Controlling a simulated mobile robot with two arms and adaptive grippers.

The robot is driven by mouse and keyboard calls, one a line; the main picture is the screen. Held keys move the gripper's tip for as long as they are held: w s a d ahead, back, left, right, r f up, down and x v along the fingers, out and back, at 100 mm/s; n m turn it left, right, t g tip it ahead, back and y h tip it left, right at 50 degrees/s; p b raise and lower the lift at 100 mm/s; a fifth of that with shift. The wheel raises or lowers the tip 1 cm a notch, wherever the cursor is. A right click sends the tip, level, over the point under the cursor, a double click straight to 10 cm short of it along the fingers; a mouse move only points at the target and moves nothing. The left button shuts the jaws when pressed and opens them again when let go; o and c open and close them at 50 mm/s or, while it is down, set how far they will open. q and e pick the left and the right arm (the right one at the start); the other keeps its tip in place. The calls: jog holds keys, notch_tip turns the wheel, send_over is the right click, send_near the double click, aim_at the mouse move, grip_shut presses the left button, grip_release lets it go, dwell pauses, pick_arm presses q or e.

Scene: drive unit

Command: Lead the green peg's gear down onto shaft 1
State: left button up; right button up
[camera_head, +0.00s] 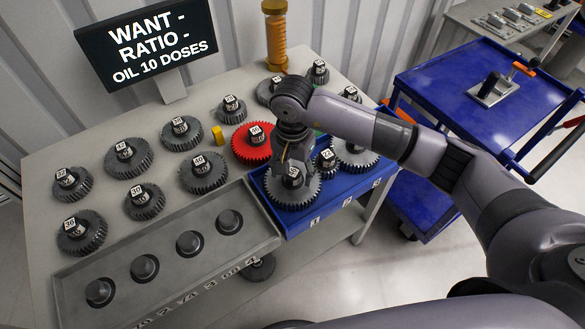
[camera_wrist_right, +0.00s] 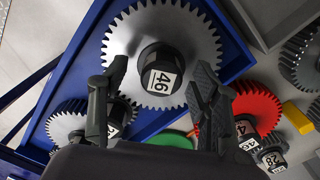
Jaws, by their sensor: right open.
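A grey toothed gear (camera_head: 290,199) with a black hub lies at place 1 of the blue tray (camera_head: 270,217). The shaft under the gear is hidden. A green round part (camera_wrist_right: 168,138) shows beside the gear, partly covered by the gripper. My left gripper is not in view.
A smaller gear (camera_head: 327,160) and a larger gear (camera_head: 354,155) stand close by in the blue tray. A red gear (camera_head: 252,144) and several grey gears are on the table. A grey tray (camera_head: 150,240) with several round posts lies left; a sign (camera_head: 148,42) stands behind.

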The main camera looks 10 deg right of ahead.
aim_at(292, 172)
notch_tip(292, 172, up, 12)
jog(key=shift+r, duration=0.15)
